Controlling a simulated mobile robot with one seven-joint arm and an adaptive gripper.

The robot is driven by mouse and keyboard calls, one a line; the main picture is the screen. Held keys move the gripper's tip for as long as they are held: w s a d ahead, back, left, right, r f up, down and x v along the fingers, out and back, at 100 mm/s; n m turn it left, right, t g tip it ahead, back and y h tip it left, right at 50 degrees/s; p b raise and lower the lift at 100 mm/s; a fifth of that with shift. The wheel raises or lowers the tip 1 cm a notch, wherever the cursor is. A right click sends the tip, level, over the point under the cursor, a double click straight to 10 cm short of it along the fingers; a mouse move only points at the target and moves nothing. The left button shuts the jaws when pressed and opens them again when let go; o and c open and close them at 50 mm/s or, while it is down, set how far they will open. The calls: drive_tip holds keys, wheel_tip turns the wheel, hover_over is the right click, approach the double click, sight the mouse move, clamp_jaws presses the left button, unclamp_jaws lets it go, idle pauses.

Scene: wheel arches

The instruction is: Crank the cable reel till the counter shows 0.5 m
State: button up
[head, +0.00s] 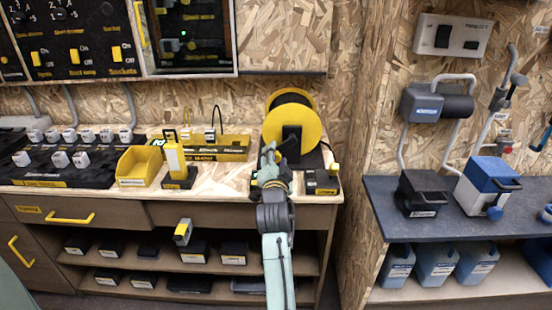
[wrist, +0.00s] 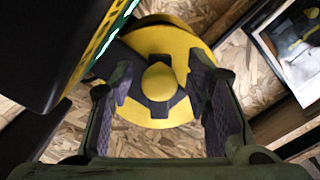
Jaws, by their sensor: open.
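The cable reel (head: 291,121) is a yellow drum with a black stand, upright at the right end of the wooden bench. My gripper (head: 270,156) is in front of its lower left part and hides some of it. In the wrist view a yellow disc (wrist: 190,52) with a black centre piece and a round yellow knob (wrist: 158,82) lies between my open fingers (wrist: 160,90). They are on either side of the knob; I cannot tell how near. A small black box with a yellow label (head: 322,184) stands right of my gripper. No counter reading is legible.
A yellow bin (head: 139,167) and a black-and-yellow stand (head: 177,165) are left on the bench. A dark body with a green-lit strip (wrist: 112,25) fills the wrist view's upper left. A wooden wall post (head: 352,150) is right of the reel.

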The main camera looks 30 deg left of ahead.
drive_tip(key=v, duration=1.2)
